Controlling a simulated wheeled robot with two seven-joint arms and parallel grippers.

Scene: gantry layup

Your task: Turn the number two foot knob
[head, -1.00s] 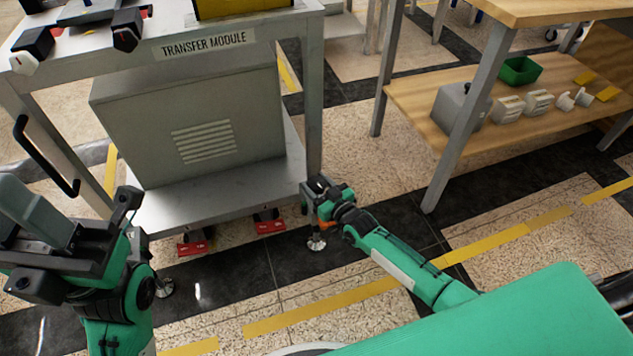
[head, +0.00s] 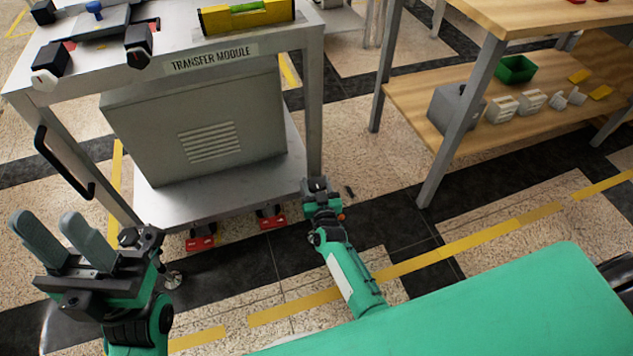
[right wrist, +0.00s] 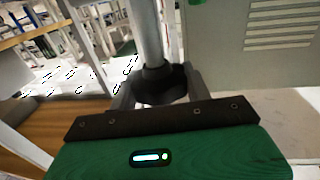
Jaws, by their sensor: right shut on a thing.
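The TRANSFER MODULE cart (head: 215,58) stands ahead on its legs. In the right wrist view a black foot knob (right wrist: 160,82) sits around a bright metal stem (right wrist: 148,35). My right gripper (right wrist: 160,92) is shut on this knob, a finger at each side. No number is readable on it. In the head view my right gripper (head: 318,186) is low at the cart's front right leg, and hides the foot there. My left gripper (head: 48,222) is open and empty, fingers up, left of the cart's front.
Red-marked casters (head: 200,243) stand under the cart's lower shelf (head: 215,190). Another metal foot (head: 173,280) shows beside my left arm. A yellow level (head: 247,15) lies on the cart top. A wooden bench (head: 440,95) stands at the right. Floor between is mostly clear.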

